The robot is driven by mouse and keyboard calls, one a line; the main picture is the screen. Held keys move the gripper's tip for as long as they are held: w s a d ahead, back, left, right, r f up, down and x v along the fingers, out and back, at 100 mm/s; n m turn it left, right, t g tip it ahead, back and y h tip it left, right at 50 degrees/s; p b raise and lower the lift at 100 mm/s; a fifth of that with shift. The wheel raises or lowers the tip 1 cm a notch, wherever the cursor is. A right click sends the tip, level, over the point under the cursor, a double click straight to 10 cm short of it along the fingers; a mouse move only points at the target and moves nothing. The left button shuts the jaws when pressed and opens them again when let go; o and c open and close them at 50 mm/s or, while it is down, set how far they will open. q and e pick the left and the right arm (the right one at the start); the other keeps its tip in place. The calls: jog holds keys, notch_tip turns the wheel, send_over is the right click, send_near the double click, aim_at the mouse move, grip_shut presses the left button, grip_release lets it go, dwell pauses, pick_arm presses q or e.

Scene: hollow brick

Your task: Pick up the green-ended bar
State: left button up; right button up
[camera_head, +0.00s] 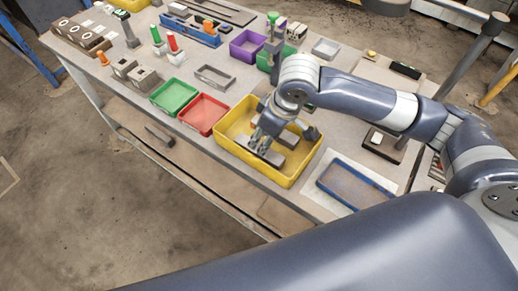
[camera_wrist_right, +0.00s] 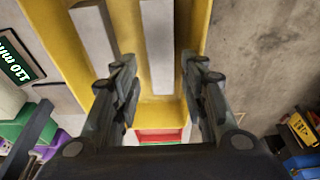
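Two plain grey bars lie in the yellow bin (camera_head: 222,139): one near its front (camera_head: 266,156), one farther right (camera_head: 288,139). Both show in the right wrist view, one at centre (camera_wrist_right: 158,45) and one at left (camera_wrist_right: 95,42). No green end shows on either, and their ends are partly hidden or cropped. My right gripper (camera_head: 262,139) points down into the bin. In the right wrist view its fingers (camera_wrist_right: 160,85) are spread apart, with the centre bar in line with the gap; contact cannot be told. My left gripper is not in view.
Red (camera_head: 203,114) and green (camera_head: 174,97) bins stand left of the yellow one. A blue-rimmed tray (camera_head: 355,186) lies to its right. Upright green-topped (camera_head: 156,35) and red-topped (camera_head: 172,42) pieces stand farther back. The yellow bin's walls surround my right gripper.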

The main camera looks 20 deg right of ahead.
jog(key=shift+w+f, duration=0.15)
jog(key=shift+f, duration=0.2)
jog(key=p+x, duration=0.1)
jog(key=x, duration=0.3)
jog(key=shift+a+f, duration=0.1)
jog(key=shift+f, duration=0.5)
jog(key=shift+a, duration=0.1)
grip_shut()
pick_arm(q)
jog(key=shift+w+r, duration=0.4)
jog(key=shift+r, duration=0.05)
